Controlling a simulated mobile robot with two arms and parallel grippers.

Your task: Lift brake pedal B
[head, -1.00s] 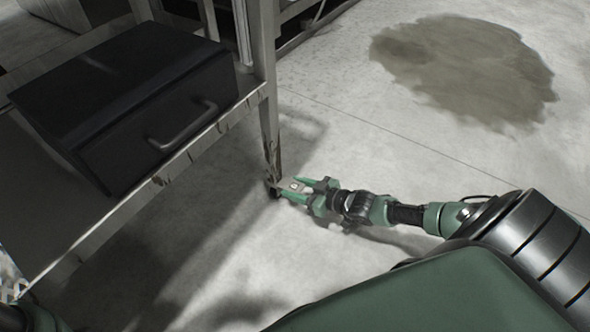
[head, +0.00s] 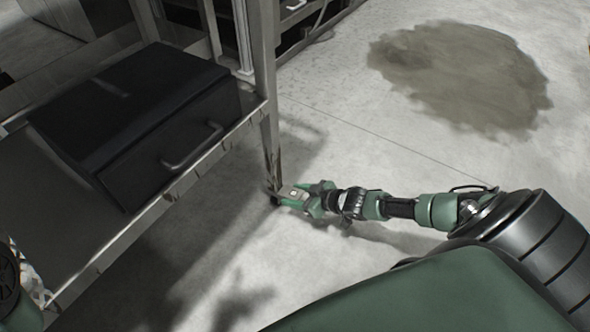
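A small light-grey metal tab, seemingly brake pedal B (head: 293,192), sits low at the foot of the table's front right leg (head: 270,140). A dark caster shows only in part under that leg. My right gripper (head: 284,196), with green fingers, reaches in from the right just above the floor. Its fingertips are at the tab and the leg's foot, with the tab lying between or over the fingers. I cannot tell whether they press on it. My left gripper is not in view; only part of my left arm shows at the lower left edge.
A dark box with a handle (head: 150,125) lies on the worn metal table (head: 70,275) at left. A brown stain (head: 460,75) marks the floor at upper right. The concrete floor around my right arm is clear. Metal frames stand at the back.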

